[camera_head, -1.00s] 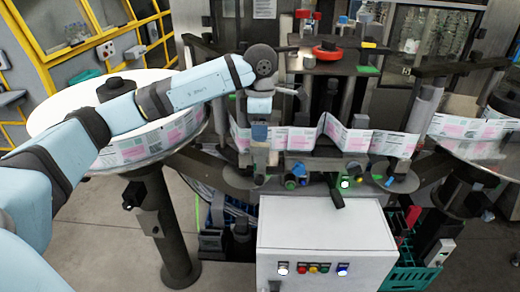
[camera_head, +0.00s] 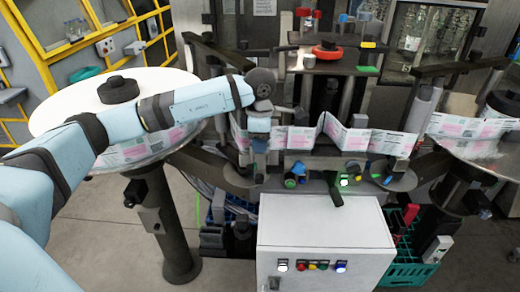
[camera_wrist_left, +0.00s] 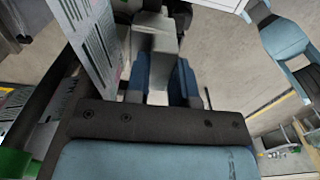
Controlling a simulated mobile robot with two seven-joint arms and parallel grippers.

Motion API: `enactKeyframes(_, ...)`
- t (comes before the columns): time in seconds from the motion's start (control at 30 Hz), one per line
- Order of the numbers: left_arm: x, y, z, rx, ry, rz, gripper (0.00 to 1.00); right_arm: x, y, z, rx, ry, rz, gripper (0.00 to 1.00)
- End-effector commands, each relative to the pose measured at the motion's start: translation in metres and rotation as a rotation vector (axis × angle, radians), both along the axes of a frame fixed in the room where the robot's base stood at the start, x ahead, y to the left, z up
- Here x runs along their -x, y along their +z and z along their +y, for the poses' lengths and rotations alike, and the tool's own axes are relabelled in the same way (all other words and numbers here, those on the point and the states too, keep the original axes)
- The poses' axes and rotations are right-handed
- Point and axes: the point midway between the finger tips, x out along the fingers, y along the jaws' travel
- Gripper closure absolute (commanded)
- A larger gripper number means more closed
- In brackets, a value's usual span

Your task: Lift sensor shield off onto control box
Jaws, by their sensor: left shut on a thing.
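My left gripper (camera_head: 258,146) reaches down in front of the label strip at the left end of the sensor station. In the left wrist view its two blue fingers (camera_wrist_left: 163,82) are shut on a grey block, which I take to be the sensor shield (camera_wrist_left: 162,45). The shield sits beside the printed label web (camera_wrist_left: 88,38). In the head view it is small and mostly hidden by the gripper, and I cannot tell whether it still touches its mount. The control box (camera_head: 325,222) is a pale grey box with coloured buttons on its front, below and right of the gripper. My right gripper is not in view.
The label strip (camera_head: 300,138) runs between a left reel (camera_head: 62,97) and a right reel (camera_head: 480,127). Small sensors with coloured knobs (camera_head: 296,174) stand just right of the gripper. A dark handle (camera_head: 335,190) overhangs the box's back edge. The box top is otherwise clear.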

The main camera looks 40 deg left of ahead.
Motion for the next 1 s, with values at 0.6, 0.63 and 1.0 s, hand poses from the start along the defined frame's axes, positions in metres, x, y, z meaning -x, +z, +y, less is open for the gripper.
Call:
enactKeyframes(0.6, -0.001, 0.052, 0.0, 0.001, 0.0, -0.006, 1.0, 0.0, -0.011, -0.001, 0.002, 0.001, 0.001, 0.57)
enactKeyframes(0.63, -0.001, 0.058, 0.0, 0.0, 0.0, -0.005, 1.0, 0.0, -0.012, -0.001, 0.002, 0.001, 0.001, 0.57)
enactKeyframes(1.0, -0.001, 0.148, 0.0, 0.001, -0.001, -0.006, 1.0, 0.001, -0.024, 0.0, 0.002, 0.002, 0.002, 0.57)
